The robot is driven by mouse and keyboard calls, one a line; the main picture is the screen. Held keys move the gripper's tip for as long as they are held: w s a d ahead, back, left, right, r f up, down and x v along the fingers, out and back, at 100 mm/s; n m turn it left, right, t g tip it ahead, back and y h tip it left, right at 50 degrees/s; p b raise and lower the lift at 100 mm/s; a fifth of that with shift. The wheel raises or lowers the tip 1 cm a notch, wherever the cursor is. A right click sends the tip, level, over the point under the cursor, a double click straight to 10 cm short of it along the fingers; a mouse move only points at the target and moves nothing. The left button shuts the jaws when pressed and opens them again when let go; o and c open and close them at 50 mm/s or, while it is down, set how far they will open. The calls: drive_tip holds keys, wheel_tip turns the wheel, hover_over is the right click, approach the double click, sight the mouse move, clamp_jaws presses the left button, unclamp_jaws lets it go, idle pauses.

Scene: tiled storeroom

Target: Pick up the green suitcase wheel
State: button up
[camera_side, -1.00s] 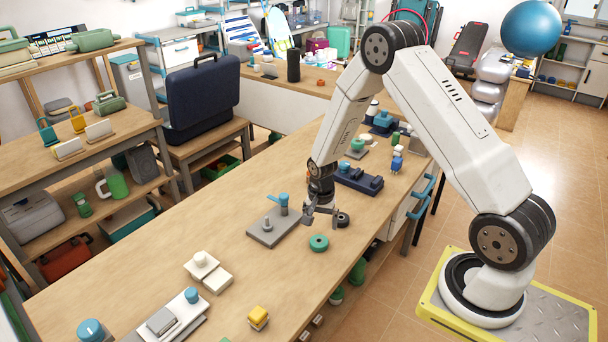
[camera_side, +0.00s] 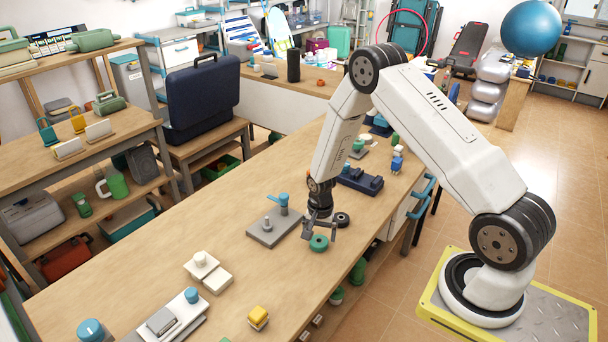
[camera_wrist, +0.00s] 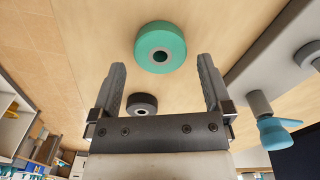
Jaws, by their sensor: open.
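The green suitcase wheel (camera_side: 318,243) lies flat on the wooden workbench, near its right edge. In the wrist view the green wheel (camera_wrist: 160,47) sits just beyond the fingertips, roughly centred between them. My gripper (camera_side: 322,232) is low over the bench, right above or beside the wheel; the side view does not show the exact height. In the wrist view my gripper (camera_wrist: 161,66) is open with nothing between its fingers. A smaller black wheel (camera_side: 342,219) lies just behind the green one; it also shows in the wrist view (camera_wrist: 142,104), nearer the gripper's palm.
A grey plate with a post and a blue-handled piece (camera_side: 273,228) stands close to the left of the gripper. A dark blue block (camera_side: 360,181) is behind it. A yellow-topped cube (camera_side: 258,317) is at the front. Bare bench lies in front of the wheel.

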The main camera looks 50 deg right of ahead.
drive_tip(key=shift+f, duration=1.25)
drive_tip(key=c, duration=1.2)
drive_tip(key=shift+o, duration=0.2)
drive_tip(key=shift+r, duration=0.15)
drive_tip(key=shift+r, duration=0.7)
drive_tip(key=s+a+r, duration=0.3)
drive_tip(key=s+r, duration=0.8)
drive_tip(key=s, duration=0.2)
drive_tip(key=shift+s+a+r, duration=0.15)
drive_tip(key=shift+s+a, duration=0.05)
drive_tip(key=shift+s, duration=0.1)
